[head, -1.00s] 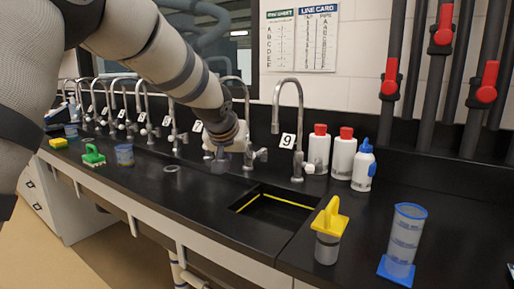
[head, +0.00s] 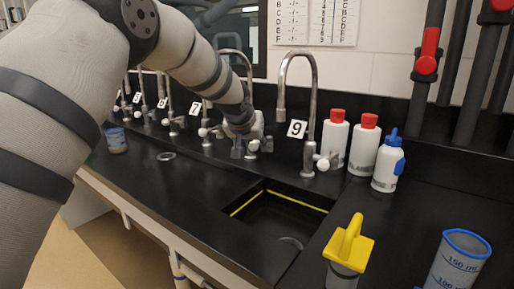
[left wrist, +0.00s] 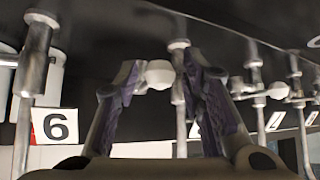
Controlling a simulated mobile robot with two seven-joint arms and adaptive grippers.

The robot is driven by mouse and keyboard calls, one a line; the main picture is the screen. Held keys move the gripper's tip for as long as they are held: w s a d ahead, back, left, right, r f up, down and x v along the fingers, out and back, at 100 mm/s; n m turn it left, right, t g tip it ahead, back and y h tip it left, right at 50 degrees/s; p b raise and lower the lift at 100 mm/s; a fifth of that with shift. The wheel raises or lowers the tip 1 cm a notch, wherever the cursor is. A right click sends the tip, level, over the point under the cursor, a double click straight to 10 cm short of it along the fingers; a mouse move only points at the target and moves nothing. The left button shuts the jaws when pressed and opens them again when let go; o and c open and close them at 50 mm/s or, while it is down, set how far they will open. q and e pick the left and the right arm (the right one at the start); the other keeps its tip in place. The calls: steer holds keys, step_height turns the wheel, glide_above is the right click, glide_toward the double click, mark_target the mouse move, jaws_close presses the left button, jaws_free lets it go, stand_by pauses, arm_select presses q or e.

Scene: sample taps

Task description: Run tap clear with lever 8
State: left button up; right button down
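Tap 8 is the chrome tap between the cards 7 and 9; its spout (head: 247,66) rises behind my left arm in the head view. My left gripper (head: 243,150) is at its base, partly hidden by my wrist. In the left wrist view, which is upside down, the open fingers of my left gripper (left wrist: 163,85) stand on either side of the white knob (left wrist: 158,74). Contact cannot be told. No card with 8 is visible. No water is seen from the spout. My right gripper is not in view.
Tap 9 (head: 310,150) stands close to the right, with its card (head: 297,129). Tap 7 (head: 207,132) is to the left. A sink (head: 262,235) lies in front. Bottles (head: 362,145), a yellow-handled tool (head: 349,246) and a cylinder (head: 458,262) stand to the right.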

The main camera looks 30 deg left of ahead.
arm_select(q)
steer(key=shift+w+a+f, duration=0.15)
steer(key=shift+w+f, duration=0.3)
steer(key=shift+f, duration=0.1)
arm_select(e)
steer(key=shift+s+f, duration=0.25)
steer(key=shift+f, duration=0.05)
arm_select(q)
steer(key=shift+r, duration=0.2)
